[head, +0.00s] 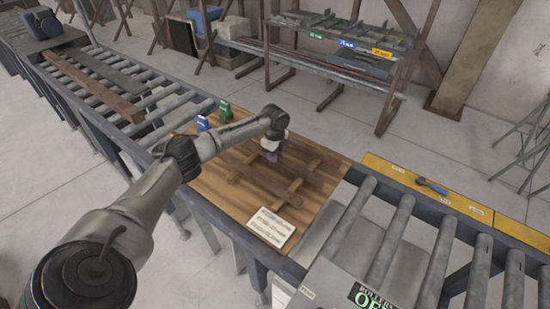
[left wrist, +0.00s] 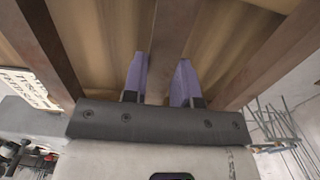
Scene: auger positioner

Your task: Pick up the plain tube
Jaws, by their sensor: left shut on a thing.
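My left gripper (head: 271,155) reaches in from the left over the wooden board (head: 185,165), low above brown bars lying there. In the left wrist view its two purple fingers (left wrist: 160,80) stand on either side of a plain brown tube (left wrist: 172,38), the middle one of three long bars, and are shut on it. The other bars, left (left wrist: 47,45) and right (left wrist: 268,58), run outside the fingers. In the head view the hand and wrist partly cover the held tube, and how high it sits cannot be told. My right gripper is in neither view.
A white text card (head: 270,227) lies at the board's front edge. Blue (head: 203,124) and green (head: 225,112) pieces stand at its back left. Roller conveyors flank the board. A yellow bench (head: 460,205) holds a blue-handled tool (head: 432,186). A labelled rack (head: 345,70) stands behind.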

